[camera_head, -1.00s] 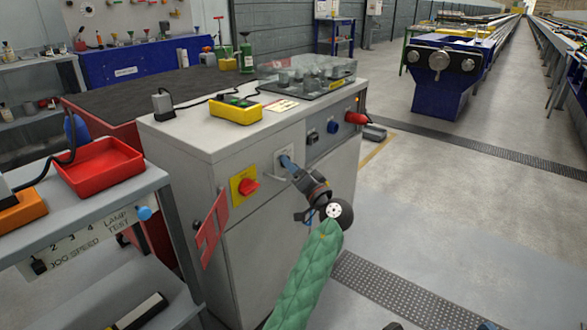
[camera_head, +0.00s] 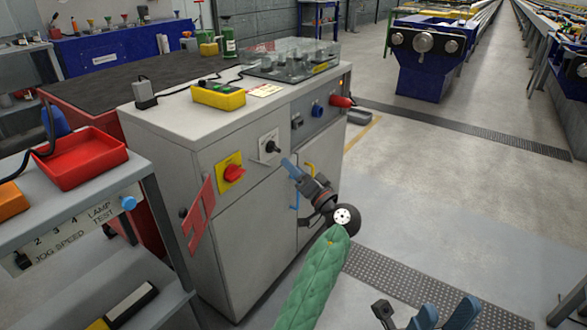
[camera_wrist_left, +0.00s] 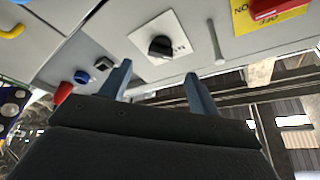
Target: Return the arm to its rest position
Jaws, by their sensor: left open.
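My left arm, in a green quilted sleeve, reaches up from the bottom of the head view. Its gripper (camera_head: 291,170) is just off the front of the grey cabinet (camera_head: 240,210), below and right of a black rotary knob (camera_head: 272,147) on a white plate. In the left wrist view its two blue fingers (camera_wrist_left: 158,88) stand apart with nothing between them. The knob (camera_wrist_left: 162,47) lies beyond the fingertips, apart from them. My right gripper (camera_head: 443,314) shows at the bottom edge of the head view, its two blue fingers apart and empty.
A shelf cart with a red tray (camera_head: 82,160) stands at left.

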